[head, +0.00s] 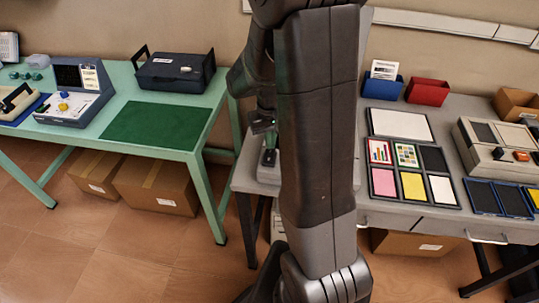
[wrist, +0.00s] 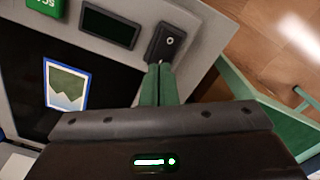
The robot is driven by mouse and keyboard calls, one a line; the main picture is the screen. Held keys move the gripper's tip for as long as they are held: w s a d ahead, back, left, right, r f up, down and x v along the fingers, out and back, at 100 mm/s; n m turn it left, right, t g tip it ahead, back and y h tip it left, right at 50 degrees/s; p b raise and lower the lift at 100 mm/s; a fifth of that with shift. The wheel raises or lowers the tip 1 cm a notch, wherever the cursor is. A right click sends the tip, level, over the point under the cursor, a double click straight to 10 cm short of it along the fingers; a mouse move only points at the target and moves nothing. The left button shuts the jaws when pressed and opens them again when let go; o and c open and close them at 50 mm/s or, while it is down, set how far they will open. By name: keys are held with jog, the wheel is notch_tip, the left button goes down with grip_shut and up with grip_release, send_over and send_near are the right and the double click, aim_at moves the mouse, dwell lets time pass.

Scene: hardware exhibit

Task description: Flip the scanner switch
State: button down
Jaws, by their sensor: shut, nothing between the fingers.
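In the wrist view, the scanner's grey panel (wrist: 205,22) carries a black rocker switch (wrist: 167,42) with a white ring mark on it. My gripper (wrist: 159,67) has its green fingers together with nothing between them. The fingertips are at the lower end of the switch; I cannot tell whether they touch it. In the head view, my arm hides most of the scanner, and my gripper (head: 264,126) shows only in part beside the arm.
A picture with a blue border (wrist: 67,84) lies on the scanner's black surface. In the head view, a green table (head: 150,149) with a dark case (head: 174,73) is at left. The right desk holds a tray of coloured cards (head: 412,203), bins and a grey device (head: 505,170).

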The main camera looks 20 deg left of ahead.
aim_at(270, 151)
jog(key=shift+f+b, duration=0.8)
jog(key=shift+f, duration=0.2)
dwell(0.6)
jog(key=shift+r, duration=0.1)
jog(key=shift+r+p, duration=2.75)
jog(key=shift+r, duration=0.75)
jog(key=shift+f, duration=0.15)
notch_tip(270, 151, down, 7)
jog(key=b, duration=0.5)
jog(key=shift+b, duration=0.3)
jog(key=shift+r, duration=0.2)
